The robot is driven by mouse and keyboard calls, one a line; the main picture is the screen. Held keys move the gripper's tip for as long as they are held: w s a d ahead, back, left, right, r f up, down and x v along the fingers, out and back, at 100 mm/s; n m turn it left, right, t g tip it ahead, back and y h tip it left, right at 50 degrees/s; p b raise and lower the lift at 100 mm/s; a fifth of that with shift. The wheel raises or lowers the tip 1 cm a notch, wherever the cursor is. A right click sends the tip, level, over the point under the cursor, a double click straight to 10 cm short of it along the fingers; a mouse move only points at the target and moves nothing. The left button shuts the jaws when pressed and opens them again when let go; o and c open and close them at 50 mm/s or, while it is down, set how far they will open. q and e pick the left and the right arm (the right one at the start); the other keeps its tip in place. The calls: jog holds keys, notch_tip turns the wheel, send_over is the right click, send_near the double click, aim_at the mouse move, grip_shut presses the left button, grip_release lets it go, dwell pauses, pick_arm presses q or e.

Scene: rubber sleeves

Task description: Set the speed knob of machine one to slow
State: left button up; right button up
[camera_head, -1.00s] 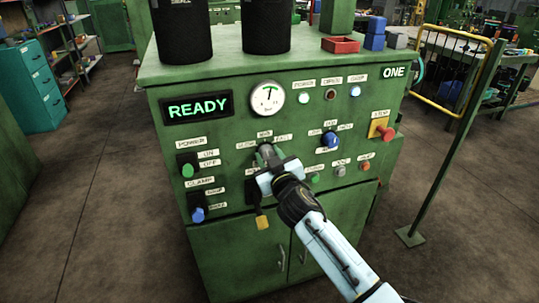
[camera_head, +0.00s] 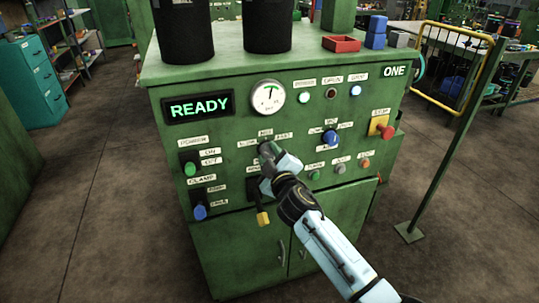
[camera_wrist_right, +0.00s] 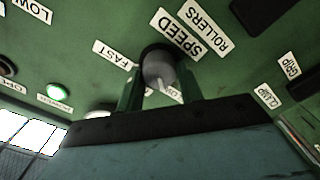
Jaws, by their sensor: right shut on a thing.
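Machine one (camera_head: 230,240) is a green cabinet with a sloped control panel, a lit READY display (camera_head: 199,107) and an ONE label (camera_head: 394,71). The speed knob sits below the round gauge (camera_head: 268,98), under an arc of small labels, and is mostly hidden by my right gripper (camera_head: 268,153) in the head view. In the right wrist view the round, grey-ended knob (camera_wrist_right: 158,68) lies between the two fingers of the right gripper (camera_wrist_right: 160,84), which is shut on it. SPEED and FAST labels show beside it. The knob's exact setting cannot be read. My left gripper is out of view.
A blue knob (camera_head: 331,138) and a red stop button (camera_head: 384,131) are to the right. Green (camera_head: 190,169) and blue (camera_head: 200,211) switches are to the left. A yellow guard frame (camera_head: 452,70) stands at right.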

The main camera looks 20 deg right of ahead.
dwell(0.4)
jog(key=o, duration=1)
jog(key=shift+s, duration=0.15)
jog(key=shift+s, duration=0.35)
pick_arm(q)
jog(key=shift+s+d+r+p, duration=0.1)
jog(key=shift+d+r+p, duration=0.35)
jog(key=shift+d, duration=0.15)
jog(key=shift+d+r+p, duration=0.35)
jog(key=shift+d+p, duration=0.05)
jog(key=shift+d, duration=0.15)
pick_arm(e)
jog(key=s, duration=1.2)
jog(key=shift+s+d, duration=0.2)
